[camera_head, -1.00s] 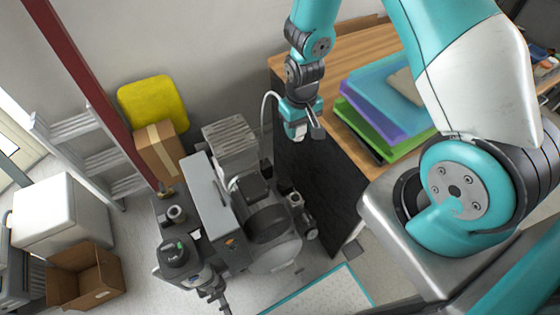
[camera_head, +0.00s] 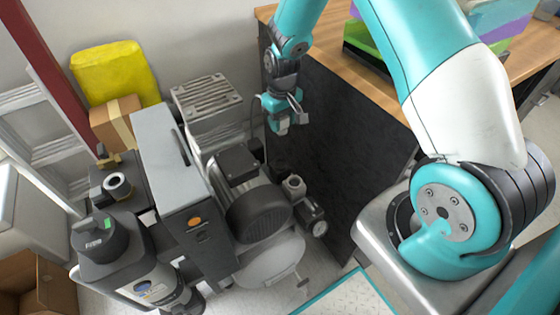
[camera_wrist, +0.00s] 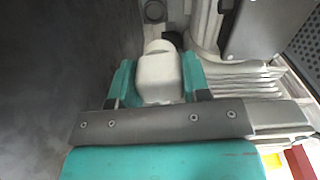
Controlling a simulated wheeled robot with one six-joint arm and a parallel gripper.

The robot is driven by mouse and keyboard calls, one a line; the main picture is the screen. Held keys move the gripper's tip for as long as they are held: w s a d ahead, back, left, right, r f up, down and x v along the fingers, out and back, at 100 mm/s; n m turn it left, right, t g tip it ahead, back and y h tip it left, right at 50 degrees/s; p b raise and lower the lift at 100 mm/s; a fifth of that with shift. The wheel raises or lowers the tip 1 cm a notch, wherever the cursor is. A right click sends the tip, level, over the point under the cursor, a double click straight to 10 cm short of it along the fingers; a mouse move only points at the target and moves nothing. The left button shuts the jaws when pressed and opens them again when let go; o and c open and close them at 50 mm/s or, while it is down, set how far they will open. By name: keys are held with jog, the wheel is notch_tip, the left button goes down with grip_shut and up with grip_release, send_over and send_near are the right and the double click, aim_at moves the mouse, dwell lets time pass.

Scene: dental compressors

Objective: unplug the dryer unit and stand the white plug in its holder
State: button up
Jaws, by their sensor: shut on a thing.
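My gripper (camera_head: 283,113) is beside the dark side panel of the desk, above the compressor. In the wrist view, its teal fingers are shut on the white plug (camera_wrist: 160,74), which sits between them with its rounded end pointing away. A thin cord (camera_head: 254,108) hangs in a loop left of my gripper in the head view. The grey compressor unit (camera_head: 180,185), with an orange button, stands below and left of my gripper. I cannot tell which part is the dryer unit or the plug's holder. A dark ring (camera_wrist: 154,11) shows beyond the plug.
The wooden desk (camera_head: 385,85) and its dark panel (camera_head: 340,150) stand close to the right of my gripper. A motor (camera_head: 258,212) and a small gauge (camera_head: 319,228) are below.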

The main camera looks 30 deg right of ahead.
jog(key=shift+n, duration=0.3)
jog(key=w+f+b, duration=0.1)
jog(key=f+b, duration=0.5)
jog(key=w+d+f+b, duration=0.1)
jog(key=f+b, duration=0.4)
jog(key=f, duration=0.1)
jog(key=w+f+b, duration=0.1)
jog(key=f+b, duration=0.5)
jog(key=shift+w+d+b, duration=0.3)
jog(key=shift+w, duration=0.05)
jog(key=shift+s+p, duration=0.15)
jog(key=shift+p, duration=0.25)
jog(key=shift+f, duration=0.2)
jog(key=shift+f+b, duration=0.5)
jog(key=shift+f, duration=0.25)
jog(key=o, duration=1)
